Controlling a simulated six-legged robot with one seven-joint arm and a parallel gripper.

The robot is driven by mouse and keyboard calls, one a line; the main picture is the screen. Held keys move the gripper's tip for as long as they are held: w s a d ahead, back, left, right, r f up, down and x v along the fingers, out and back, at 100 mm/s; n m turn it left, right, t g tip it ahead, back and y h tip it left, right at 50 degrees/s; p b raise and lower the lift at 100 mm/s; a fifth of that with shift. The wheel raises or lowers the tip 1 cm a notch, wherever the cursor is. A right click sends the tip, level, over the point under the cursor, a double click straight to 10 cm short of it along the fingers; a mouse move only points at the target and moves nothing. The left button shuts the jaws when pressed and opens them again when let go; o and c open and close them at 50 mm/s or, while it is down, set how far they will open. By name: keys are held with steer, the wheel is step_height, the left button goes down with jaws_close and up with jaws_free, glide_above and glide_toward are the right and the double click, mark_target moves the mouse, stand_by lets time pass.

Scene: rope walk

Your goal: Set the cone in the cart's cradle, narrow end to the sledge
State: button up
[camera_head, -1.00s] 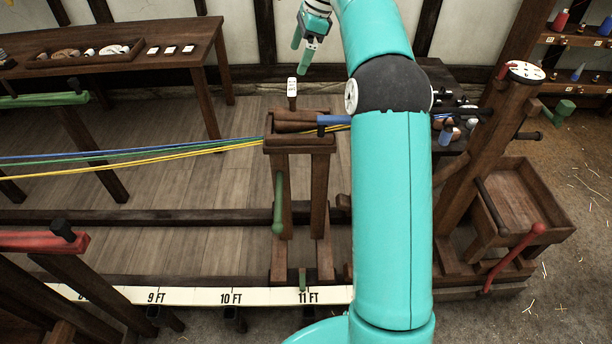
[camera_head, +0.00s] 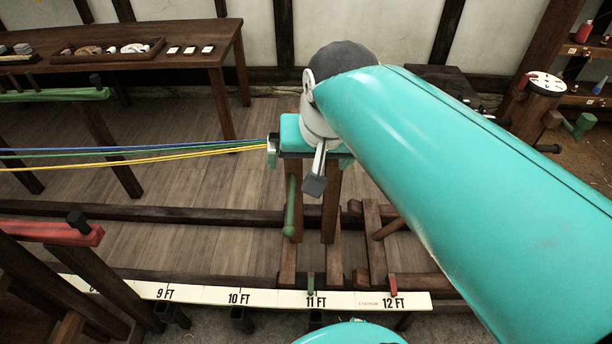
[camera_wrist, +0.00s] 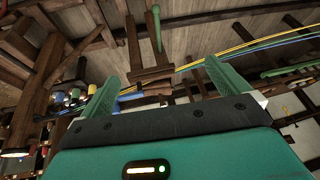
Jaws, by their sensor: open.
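The cart (camera_head: 330,205), a dark wooden stand with a green handle, stands above the 11 ft mark. My gripper (camera_wrist: 161,70) is open, its green fingers spread on either side of the cart top in the wrist view. No cone shows clearly between them. In the head view my teal hand and wrist cover the cradle, so the fingertips and anything in it are hidden there. The cart also shows in the wrist view (camera_wrist: 150,72). Blue, green and yellow strands (camera_head: 160,155) run from the left to the cart top. My arm hides much of the sledge at the right.
A measuring strip (camera_head: 270,298) runs along the front. A red-topped trestle (camera_head: 50,232) stands front left and a green-topped one (camera_head: 50,95) behind it. A table (camera_head: 120,62) with a tray stands at the back left. Shelves (camera_head: 590,60) stand at the far right.

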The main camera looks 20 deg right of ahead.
steer(key=s+f+n, duration=0.3)
steer(key=s+f, duration=0.2)
steer(key=shift+s+a+t, duration=0.25)
steer(key=shift+s+t, duration=0.05)
steer(key=shift+s, duration=0.05)
steer(key=shift+f, duration=0.1)
stand_by(0.6)
